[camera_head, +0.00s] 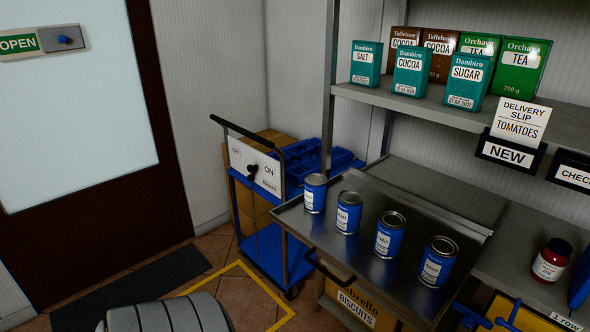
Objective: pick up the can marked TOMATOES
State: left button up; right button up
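Several blue cans with white labels stand upright in a slanting row on a metal pull-out shelf (290,219). The leftmost can (315,194) is farthest away. A second can (348,213) and a third can (389,236) follow to the right. The rightmost can (437,262) is nearest. The print on their labels is too small to read surely, so I cannot tell which is marked TOMATOES. A delivery slip (519,123) reading TOMATOES stands above a NEW sign (507,154) at the upper shelf's edge. Neither of my grippers is in view.
Tins and boxes, including a SUGAR tin (467,82), stand on the upper shelf (430,106). A red jar (551,261) stands at the right. A blue trolley (262,246) is left of the pull-out shelf. A BISCUITS box (368,306) is below. Floor shows at left.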

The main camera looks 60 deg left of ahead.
aim_at(315, 184)
jog(key=u, duration=1.7)
jog(key=i+l+z, duration=0.2)
jog(key=k+l, duration=0.05)
jog(key=k, duration=0.05)
